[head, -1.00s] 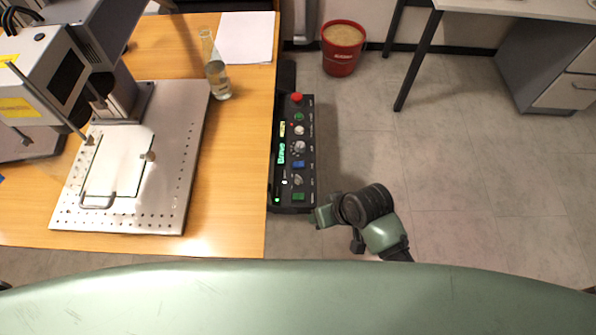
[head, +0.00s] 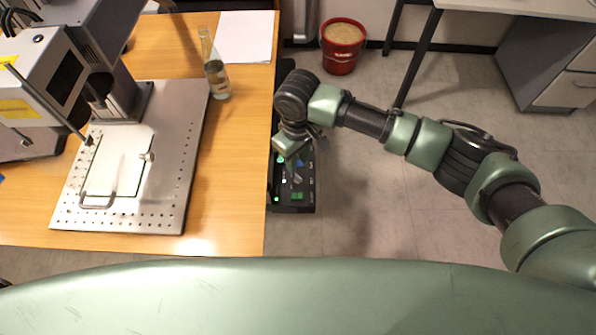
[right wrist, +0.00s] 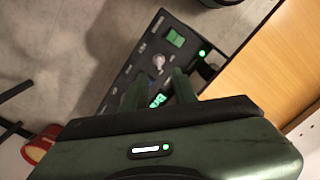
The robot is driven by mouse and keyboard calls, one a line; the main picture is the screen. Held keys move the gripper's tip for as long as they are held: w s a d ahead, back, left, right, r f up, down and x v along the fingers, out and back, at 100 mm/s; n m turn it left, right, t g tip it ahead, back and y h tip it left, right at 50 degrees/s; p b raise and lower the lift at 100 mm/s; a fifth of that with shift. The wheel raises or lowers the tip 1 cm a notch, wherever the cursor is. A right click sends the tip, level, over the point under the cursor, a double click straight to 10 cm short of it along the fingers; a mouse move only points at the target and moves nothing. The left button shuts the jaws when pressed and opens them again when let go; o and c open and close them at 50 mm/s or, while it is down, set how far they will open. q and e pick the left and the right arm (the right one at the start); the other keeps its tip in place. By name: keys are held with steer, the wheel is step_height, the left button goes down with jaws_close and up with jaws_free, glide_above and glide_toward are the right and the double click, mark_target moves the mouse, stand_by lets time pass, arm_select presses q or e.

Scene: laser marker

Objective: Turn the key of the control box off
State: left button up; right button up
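The black control box (head: 306,208) stands on the floor beside the desk's right edge. Its upper part is hidden by my right arm in the head view. In the right wrist view the box (right wrist: 143,66) shows a silver key-like knob (right wrist: 158,62) near a green square button (right wrist: 175,37) and a lit green lamp. The knob's exact angle is too small to tell. My right gripper (head: 294,152) is over the middle of the box. In the wrist view its two fingers (right wrist: 158,84) are apart with nothing between them, pointing towards the knob. My left gripper is not in view.
The wooden desk (head: 235,190) holds a laser marker with a metal plate (head: 170,190), a glass bottle (head: 217,80) and white paper (head: 246,35). A red bucket (head: 342,62) stands on the floor behind the box.

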mark_target(298, 176)
step_height(298, 176, down, 8)
steer(key=shift+r, duration=0.2)
jaws_close()
